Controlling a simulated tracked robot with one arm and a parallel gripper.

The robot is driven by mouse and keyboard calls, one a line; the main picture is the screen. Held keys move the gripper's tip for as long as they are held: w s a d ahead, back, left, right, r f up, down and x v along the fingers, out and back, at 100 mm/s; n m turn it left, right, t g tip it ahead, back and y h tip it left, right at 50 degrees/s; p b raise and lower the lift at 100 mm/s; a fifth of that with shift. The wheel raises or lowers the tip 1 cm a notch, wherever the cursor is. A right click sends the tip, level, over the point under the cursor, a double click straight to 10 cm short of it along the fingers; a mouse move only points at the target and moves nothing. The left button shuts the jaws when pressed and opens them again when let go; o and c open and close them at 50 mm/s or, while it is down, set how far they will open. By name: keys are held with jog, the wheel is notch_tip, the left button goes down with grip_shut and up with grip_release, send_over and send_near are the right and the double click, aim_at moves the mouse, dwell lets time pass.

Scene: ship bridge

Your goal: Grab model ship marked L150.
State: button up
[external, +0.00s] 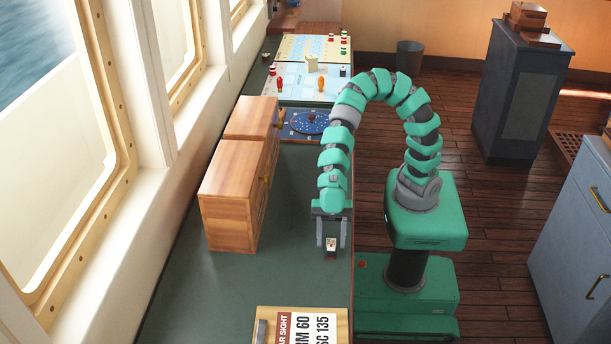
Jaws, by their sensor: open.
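My gripper (332,246) hangs from my green arm, pointing down over the right edge of the green-topped counter (200,290). Its two grey fingers are apart. A small white and red object with a dark base (331,244) shows between the fingers, near the counter's edge. It may be a model ship, but no marking on it can be read. I cannot tell whether the fingers touch it. Small model pieces, including a red one (280,85) and an orange one (321,84), stand on a light blue chart (300,92) farther back. No L150 mark is legible.
Wooden cabinets (228,210) stand on the counter left of my gripper. A blue round dial board (306,122) lies behind them. A board with printed cards (305,325) lies at the front. Counter between cabinets and board is clear. Windows line the left side.

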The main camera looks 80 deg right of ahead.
aim_at(331, 243)
jog(key=shift+a, duration=0.15)
jog(key=c, duration=0.9)
jog(key=shift+r+p, duration=0.65)
jog(key=shift+r, duration=1.1)
jog(key=shift+s+d+r+b, duration=0.25)
jog(key=shift+s+d+b, duration=0.25)
jog(key=shift+s+d, duration=1.4)
jog(key=shift+s+d+r+b, duration=0.25)
jog(key=shift+s+d+b, duration=0.3)
jog(key=shift+s+d, duration=1.25)
jog(key=shift+s+d+r+b, duration=0.4)
jog(key=shift+s+d, duration=0.65)
jog(key=shift+d, duration=1.65)
